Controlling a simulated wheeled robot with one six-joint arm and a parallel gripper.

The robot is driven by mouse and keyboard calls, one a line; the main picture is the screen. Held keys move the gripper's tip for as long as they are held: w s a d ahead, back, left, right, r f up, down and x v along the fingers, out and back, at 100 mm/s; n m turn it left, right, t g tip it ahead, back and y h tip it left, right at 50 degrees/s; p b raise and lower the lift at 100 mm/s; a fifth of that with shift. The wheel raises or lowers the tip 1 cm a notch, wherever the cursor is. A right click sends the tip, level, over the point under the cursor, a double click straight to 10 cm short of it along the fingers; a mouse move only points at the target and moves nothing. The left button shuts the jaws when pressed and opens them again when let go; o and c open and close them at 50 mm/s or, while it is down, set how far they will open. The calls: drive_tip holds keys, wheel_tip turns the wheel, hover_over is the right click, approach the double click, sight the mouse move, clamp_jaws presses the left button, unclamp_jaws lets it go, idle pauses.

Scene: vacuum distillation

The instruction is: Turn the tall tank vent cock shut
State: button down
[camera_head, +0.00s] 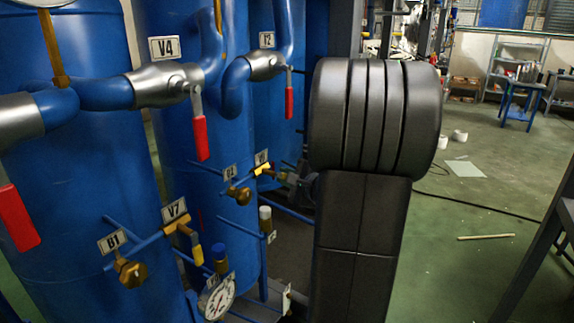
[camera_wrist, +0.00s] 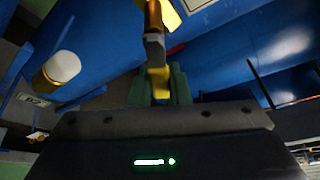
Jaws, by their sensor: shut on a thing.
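A small brass vent cock with a yellow handle (camera_head: 263,169) sits on a thin pipe at the blue tank in the middle, under a small label too blurred to read surely. My gripper (camera_head: 292,179) reaches it from the right, mostly hidden behind my dark arm. In the wrist view, the green fingers of my gripper (camera_wrist: 159,88) are shut on the lower end of a brass and yellow part of the cock (camera_wrist: 156,50). Its upper yellow part (camera_wrist: 168,13) runs out of the top of the picture. The exact handle angle is hard to tell.
A brass cock (camera_head: 238,194) is close left of the gripped one. A white-capped stub (camera_head: 265,214) stands below; it also shows in the wrist view (camera_wrist: 62,66). Red-handled valves V4 (camera_head: 200,138) and V2 (camera_head: 289,103) hang above. Open green floor (camera_head: 470,210) lies right.

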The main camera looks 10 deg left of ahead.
drive_tip(key=s+f+m+g+p, duration=0.1)
drive_tip(key=m+g+p, duration=0.1)
drive_tip(key=m+p, duration=0.1)
drive_tip(key=s+a+m+g+p, duration=0.1)
drive_tip(key=s+m+p, duration=0.1)
drive_tip(key=p, duration=0.3)
drive_tip(key=s+f+m+g+p, duration=0.1)
drive_tip(key=m+g+p, duration=0.1)
drive_tip(key=m+p, duration=0.1)
drive_tip(key=shift+s+a+f+m+g+p, duration=0.2)
drive_tip(key=shift+a+f+m+g+p, duration=0.1)
drive_tip(key=shift+p, duration=0.35)
drive_tip(key=shift+f, duration=0.1)
drive_tip(key=c, duration=1.4)
unclamp_jaws()
drive_tip(key=shift+o, duration=0.2)
drive_tip(key=shift+d, duration=0.1)
drive_tip(key=b+v, duration=0.2)
drive_tip(key=v, duration=1.1)
drive_tip(key=shift+d, duration=0.45)
drive_tip(key=shift+a+f, duration=0.1)
drive_tip(key=shift+a, duration=0.05)
